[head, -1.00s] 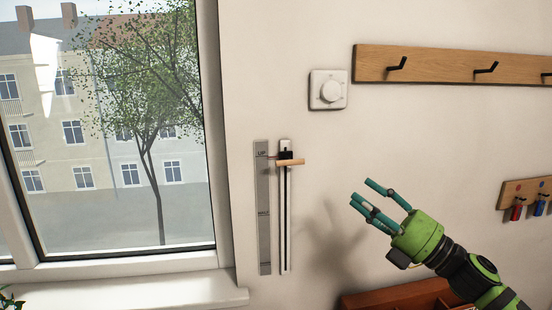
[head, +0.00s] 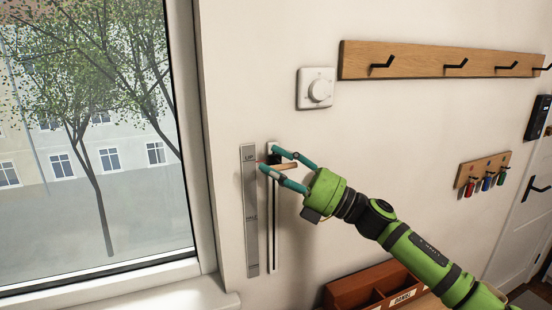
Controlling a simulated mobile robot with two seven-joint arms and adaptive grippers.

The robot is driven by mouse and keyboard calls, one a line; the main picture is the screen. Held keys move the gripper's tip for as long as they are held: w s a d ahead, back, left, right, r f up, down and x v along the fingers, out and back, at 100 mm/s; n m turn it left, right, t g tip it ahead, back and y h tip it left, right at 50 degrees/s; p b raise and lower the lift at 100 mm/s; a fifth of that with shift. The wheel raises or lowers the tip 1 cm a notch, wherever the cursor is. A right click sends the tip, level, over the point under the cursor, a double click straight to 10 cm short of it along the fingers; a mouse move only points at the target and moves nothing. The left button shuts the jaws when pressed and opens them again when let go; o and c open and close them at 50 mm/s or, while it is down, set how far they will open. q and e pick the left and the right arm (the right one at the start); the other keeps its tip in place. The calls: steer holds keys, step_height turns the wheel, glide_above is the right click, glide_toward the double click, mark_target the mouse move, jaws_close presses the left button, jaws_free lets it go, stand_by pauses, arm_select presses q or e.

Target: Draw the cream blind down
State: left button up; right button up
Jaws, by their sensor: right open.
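The blind's control is a narrow vertical track (head: 272,235) on the wall right of the window. Its wooden slider handle (head: 288,166) sits near the top, level with the "UP" mark on the grey scale strip (head: 250,215). My right gripper (head: 268,158) is open at the handle, with fingers above and below it; I cannot tell whether they touch it. The fingers partly hide the handle and the track's top. No cream blind shows over the visible window glass (head: 90,130). My left gripper is not in view.
A white dial (head: 317,89) is on the wall above the track. A wooden hook rail (head: 420,61) and a small key rack (head: 482,170) are to the right. A brown sorter box (head: 370,286) stands below my right arm. The window sill (head: 180,297) is lower left.

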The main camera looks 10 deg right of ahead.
steer(key=shift+d, duration=0.1)
steer(key=c, duration=0.9)
steer(key=shift+f, duration=0.1)
jaws_close()
steer(key=shift+f+b, duration=0.25)
steer(key=shift+b, duration=0.1)
arm_select(q)
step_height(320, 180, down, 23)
steer(key=b, duration=2.2)
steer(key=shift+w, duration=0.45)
arm_select(e)
step_height(320, 180, down, 26)
steer(key=shift+r, duration=0.2)
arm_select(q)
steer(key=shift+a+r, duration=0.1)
arm_select(e)
steer(key=o, duration=0.9)
jaws_free()
steer(key=shift+r, duration=0.1)
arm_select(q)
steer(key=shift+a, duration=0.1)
